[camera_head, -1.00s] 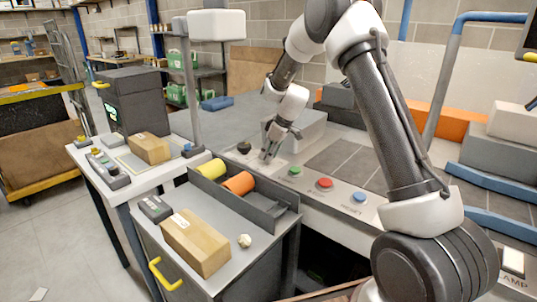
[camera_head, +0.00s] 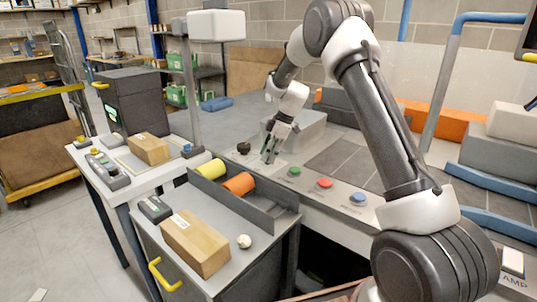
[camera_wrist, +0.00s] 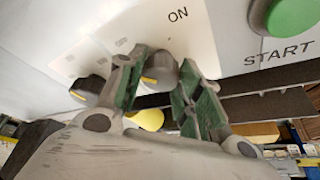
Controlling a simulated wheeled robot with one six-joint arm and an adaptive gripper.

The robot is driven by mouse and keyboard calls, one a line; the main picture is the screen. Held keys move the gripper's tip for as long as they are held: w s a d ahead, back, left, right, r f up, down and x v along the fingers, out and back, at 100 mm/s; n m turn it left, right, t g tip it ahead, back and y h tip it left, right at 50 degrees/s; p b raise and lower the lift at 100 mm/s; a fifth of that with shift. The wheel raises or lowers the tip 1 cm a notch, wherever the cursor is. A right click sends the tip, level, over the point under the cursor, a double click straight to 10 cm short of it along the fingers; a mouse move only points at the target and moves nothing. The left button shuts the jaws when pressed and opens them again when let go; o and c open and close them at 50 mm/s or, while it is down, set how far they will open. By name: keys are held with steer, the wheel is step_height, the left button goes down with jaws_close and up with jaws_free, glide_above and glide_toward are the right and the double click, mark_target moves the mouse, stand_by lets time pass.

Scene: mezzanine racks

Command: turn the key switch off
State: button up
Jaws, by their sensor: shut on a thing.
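The key switch (camera_wrist: 160,70) is a dark round knob with a yellow mark, on a light panel plate in the wrist view. The word ON is printed above and right of it; other small labels at its left are too faint to read. My gripper (camera_wrist: 165,78) has its two green-padded fingers on either side of the switch and is shut on it. In the head view my gripper (camera_head: 270,158) points down at the panel, and its fingers hide the switch there.
A black knob (camera_head: 243,147) sits just left of my gripper. The green START button (camera_head: 294,172), a red button (camera_head: 324,183) and a blue button (camera_head: 358,198) line the panel to the right.

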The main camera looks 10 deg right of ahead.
stand_by(0.3)
steer(key=o, duration=1)
steer(key=v, duration=1.2)
steer(key=shift+d, duration=0.1)
